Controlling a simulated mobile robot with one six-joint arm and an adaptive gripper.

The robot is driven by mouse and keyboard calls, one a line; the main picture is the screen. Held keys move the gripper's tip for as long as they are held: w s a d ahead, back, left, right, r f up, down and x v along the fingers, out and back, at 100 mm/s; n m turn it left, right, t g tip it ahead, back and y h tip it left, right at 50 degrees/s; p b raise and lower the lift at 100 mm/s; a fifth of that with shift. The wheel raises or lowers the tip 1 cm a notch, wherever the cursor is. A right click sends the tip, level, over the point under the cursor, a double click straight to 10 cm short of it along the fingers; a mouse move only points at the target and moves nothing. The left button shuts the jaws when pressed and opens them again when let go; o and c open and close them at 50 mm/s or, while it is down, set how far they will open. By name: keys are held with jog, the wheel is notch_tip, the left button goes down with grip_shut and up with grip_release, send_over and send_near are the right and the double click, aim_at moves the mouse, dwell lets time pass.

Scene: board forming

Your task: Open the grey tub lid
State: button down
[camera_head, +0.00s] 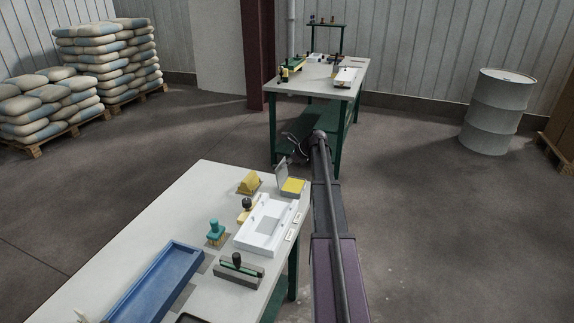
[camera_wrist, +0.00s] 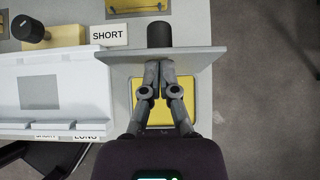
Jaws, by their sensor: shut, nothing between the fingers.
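The grey tub (camera_head: 292,193) stands at the far right corner of the near table, with yellow inside it. Its grey lid (camera_head: 281,173) is raised and stands tilted up at the tub's left side. In the wrist view the lid (camera_wrist: 190,57) shows as a grey plate with a dark round knob (camera_wrist: 159,34) on its far side. My gripper (camera_wrist: 160,67) is shut and empty, its fingertips at the lid's near face; I cannot tell whether they touch. The yellow (camera_wrist: 160,114) in the open tub shows below and between my fingers.
A white tray (camera_head: 250,240) with recesses lies beside the tub, with SHORT (camera_wrist: 109,35) and LONG labels near it. A yellow block (camera_head: 250,182), a teal-handled stamp (camera_head: 215,230) and a blue tray (camera_head: 150,293) share the table.

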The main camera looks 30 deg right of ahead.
jog(key=shift+r, duration=0.15)
jog(key=shift+r+p, duration=0.65)
jog(key=shift+p, duration=0.15)
jog(key=f+p+v, duration=0.1)
jog(key=p+v, duration=0.7)
jog(key=v, duration=0.5)
jog(key=shift+s+d+p, duration=0.35)
jog(key=shift+s+p, duration=0.05)
jog(key=shift+r, duration=0.1)
jog(key=shift+a, duration=0.1)
dwell(0.6)
